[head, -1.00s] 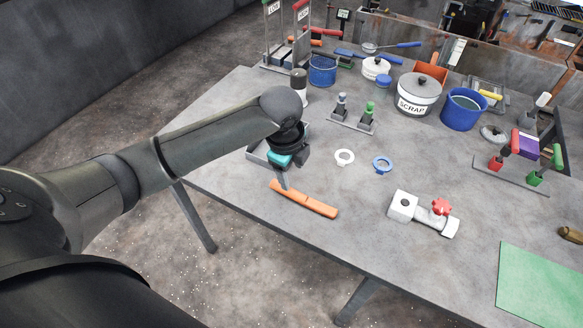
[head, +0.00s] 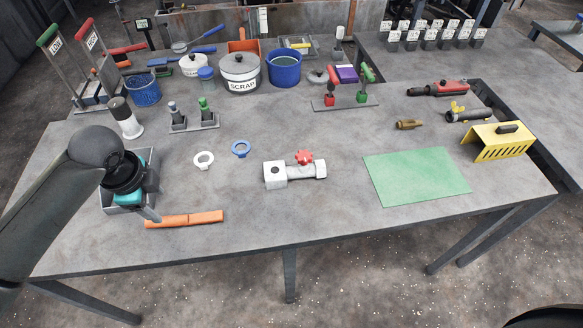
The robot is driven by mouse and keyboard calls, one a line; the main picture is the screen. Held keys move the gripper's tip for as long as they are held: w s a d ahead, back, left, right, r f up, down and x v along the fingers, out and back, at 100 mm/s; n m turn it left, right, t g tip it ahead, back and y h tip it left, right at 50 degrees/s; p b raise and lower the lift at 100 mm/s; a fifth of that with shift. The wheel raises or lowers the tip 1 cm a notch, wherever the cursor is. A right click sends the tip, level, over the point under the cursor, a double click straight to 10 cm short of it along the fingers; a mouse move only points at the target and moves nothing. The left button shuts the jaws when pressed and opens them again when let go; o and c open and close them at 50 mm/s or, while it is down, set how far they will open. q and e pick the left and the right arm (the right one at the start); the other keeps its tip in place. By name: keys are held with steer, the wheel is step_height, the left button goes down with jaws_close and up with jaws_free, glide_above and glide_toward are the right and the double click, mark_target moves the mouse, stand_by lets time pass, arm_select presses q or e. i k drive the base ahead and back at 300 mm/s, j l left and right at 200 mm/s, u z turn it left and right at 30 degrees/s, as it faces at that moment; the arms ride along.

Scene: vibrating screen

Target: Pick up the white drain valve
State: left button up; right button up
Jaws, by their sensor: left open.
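The white drain valve (head: 283,173) lies on the grey table near its front middle. It has a white block at its left end, a pipe body and a red handwheel (head: 304,157) on top. My left gripper (head: 147,212) is at the left of the table, over a grey tray and beside an orange bar. It is open, well apart from the valve, with nothing seen between its fingers. My right gripper is not in view.
An orange bar (head: 185,219) lies at the front edge. White (head: 204,160) and blue (head: 241,149) rings lie left of the valve, a green mat (head: 416,177) right of it. Pots and a blue bucket (head: 284,70) stand behind. The table around the valve is clear.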

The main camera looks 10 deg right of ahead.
mark_target(276, 175)
steer(key=i+z, duration=0.15)
steer(key=z, duration=0.25)
steer(key=i+j+z, duration=0.1)
steer(key=z, duration=0.3)
steer(key=i+j+z, duration=0.15)
steer(key=z, duration=0.25)
steer(key=i, duration=0.05)
